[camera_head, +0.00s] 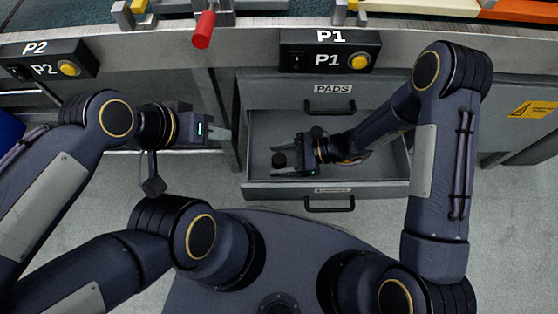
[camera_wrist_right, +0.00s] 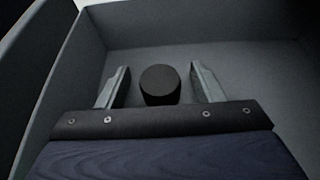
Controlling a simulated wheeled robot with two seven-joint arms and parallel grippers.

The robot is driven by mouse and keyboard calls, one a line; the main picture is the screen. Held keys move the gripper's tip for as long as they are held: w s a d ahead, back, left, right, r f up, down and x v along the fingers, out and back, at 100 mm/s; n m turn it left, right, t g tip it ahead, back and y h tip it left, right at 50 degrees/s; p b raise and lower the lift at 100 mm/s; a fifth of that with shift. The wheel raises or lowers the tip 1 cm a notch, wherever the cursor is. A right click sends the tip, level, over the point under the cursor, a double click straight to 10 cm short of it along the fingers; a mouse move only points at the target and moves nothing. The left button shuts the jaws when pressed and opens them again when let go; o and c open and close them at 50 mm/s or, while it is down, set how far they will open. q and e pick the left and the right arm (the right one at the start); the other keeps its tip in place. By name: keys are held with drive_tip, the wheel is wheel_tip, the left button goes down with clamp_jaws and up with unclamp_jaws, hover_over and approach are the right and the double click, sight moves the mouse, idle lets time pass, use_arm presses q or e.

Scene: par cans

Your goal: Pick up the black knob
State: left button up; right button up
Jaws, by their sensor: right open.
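The black knob (camera_head: 279,160) is a short dark cylinder on the floor of the open grey drawer (camera_head: 258,127). In the right wrist view the knob (camera_wrist_right: 160,85) stands between the two fingers of my right gripper (camera_wrist_right: 160,88), with a gap on each side. My right gripper (camera_head: 287,158) is open and reaches into the drawer from the right in the head view. My left gripper (camera_head: 222,133) is outside the drawer, to its left. Whether its fingers are apart is too small to tell.
A closed drawer labelled PADS (camera_head: 333,89) sits just above the open one. The open drawer's front has a black handle (camera_head: 330,205). The P1 box (camera_head: 329,51) and P2 box (camera_head: 48,60) hang on the bench edge. A red cylinder (camera_head: 204,29) juts out above.

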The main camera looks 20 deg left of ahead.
drive_tip(key=shift+a, duration=0.2)
drive_tip(key=c, duration=1.1)
drive_tip(key=shift+o, duration=0.2)
